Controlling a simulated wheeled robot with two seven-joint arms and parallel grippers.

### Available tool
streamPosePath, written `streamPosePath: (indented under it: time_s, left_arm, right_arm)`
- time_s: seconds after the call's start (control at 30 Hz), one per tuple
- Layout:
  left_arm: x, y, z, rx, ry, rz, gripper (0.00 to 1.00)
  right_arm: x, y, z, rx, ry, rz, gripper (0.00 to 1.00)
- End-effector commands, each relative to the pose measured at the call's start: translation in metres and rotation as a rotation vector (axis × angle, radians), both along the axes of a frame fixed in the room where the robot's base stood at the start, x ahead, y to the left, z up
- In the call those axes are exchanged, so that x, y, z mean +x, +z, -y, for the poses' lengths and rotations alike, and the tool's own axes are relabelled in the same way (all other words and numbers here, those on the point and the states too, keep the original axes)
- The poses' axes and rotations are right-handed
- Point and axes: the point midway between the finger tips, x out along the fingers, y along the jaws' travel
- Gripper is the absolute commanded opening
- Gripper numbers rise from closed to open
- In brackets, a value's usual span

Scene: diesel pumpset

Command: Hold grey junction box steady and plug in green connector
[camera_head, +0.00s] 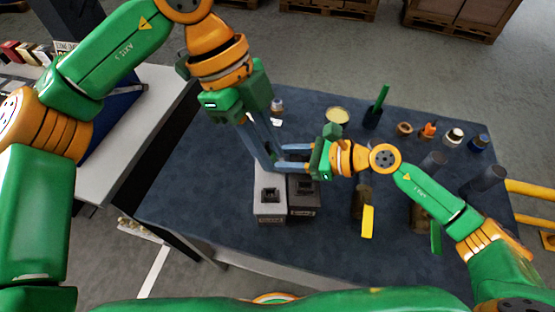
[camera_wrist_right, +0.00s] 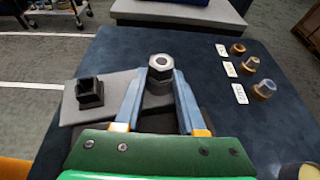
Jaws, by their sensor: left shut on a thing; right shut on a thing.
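The light grey junction box (camera_head: 270,213) stands near the table's middle with a black square socket on its near top; the socket also shows in the right wrist view (camera_wrist_right: 90,92). My left gripper (camera_head: 264,158) points down at the box's far end and is shut on it; the exact contact is partly hidden. My right gripper (camera_head: 280,158) comes in from the right, with its fingertips beside the left one's. I cannot make out a green connector.
A dark box (camera_head: 304,208) stands against the grey box's right side. A yellow-handled tool (camera_head: 367,222) lies to the right, and a black cup (camera_head: 372,118) holds a green-handled thing. Several small fittings line the table's far right. The table's left part is clear.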

Motion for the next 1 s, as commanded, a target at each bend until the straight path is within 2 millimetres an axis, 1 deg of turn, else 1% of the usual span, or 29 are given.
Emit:
streamPosePath:
  time_s: [0.43, 0.47, 0.5, 0.57, 0.87, 0.93, 1.0]
  left_arm:
    - [0.0, 0.0, 0.0, 0.0, 0.0, 0.0, 0.0]
    - [0.0, 0.0, 0.0, 0.0, 0.0, 0.0, 0.0]
    - [0.0, 0.0, 0.0, 0.0, 0.0, 0.0, 0.0]
    - [0.0, 0.0, 0.0, 0.0, 0.0, 0.0, 0.0]
    - [0.0, 0.0, 0.0, 0.0, 0.0, 0.0, 0.0]
    - [0.0, 0.0, 0.0, 0.0, 0.0, 0.0, 0.0]
    - [0.0, 0.0, 0.0, 0.0, 0.0, 0.0, 0.0]
  right_arm:
    - [0.0, 0.0, 0.0, 0.0, 0.0, 0.0, 0.0]
    - [0.0, 0.0, 0.0, 0.0, 0.0, 0.0, 0.47]
    - [0.0, 0.0, 0.0, 0.0, 0.0, 0.0, 0.58]
    - [0.0, 0.0, 0.0, 0.0, 0.0, 0.0, 0.74]
    - [0.0, 0.0, 0.001, 0.0, 0.0, -0.001, 0.74]
    - [-0.002, 0.003, 0.008, -0.001, -0.002, 0.0, 0.74]
    - [-0.007, 0.008, 0.022, -0.003, -0.004, 0.0, 0.74]
